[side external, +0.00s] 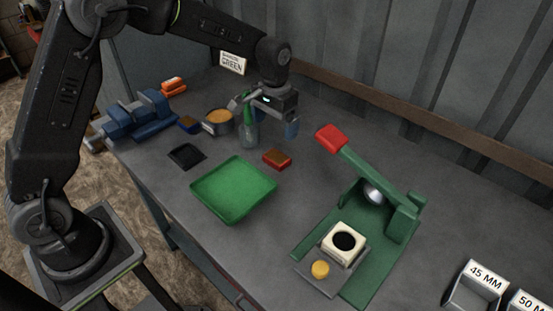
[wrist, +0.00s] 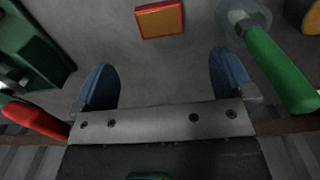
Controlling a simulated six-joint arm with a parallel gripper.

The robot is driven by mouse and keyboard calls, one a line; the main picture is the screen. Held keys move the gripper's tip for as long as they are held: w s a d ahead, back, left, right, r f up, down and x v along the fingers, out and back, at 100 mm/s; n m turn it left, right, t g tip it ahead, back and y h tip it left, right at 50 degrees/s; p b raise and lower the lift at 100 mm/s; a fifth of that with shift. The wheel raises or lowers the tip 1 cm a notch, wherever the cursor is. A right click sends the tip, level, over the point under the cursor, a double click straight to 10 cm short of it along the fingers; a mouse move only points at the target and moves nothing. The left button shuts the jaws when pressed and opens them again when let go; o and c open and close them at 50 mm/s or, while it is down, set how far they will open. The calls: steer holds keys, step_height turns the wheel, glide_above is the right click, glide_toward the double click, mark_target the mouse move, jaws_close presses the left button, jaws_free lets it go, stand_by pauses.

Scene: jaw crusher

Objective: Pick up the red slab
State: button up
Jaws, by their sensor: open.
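The red slab (side external: 277,159) is a small flat block with a brownish top and red edges. It lies on the grey bench to the right of the green tray (side external: 196,187). My gripper (side external: 275,123) hangs above the bench, farther back than the slab. Its two blue fingers (wrist: 163,77) are apart, with only bare bench showing between them and nothing held.
A green press (side external: 398,215) with a red-ended lever (side external: 331,138) stands to the right. Bare bench surrounds the slab.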

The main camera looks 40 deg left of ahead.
mark_target(277, 156)
steer(key=f, duration=1.1)
steer(key=shift+w, duration=0.2)
steer(key=shift+r, duration=0.15)
steer(key=c, duration=1.3)
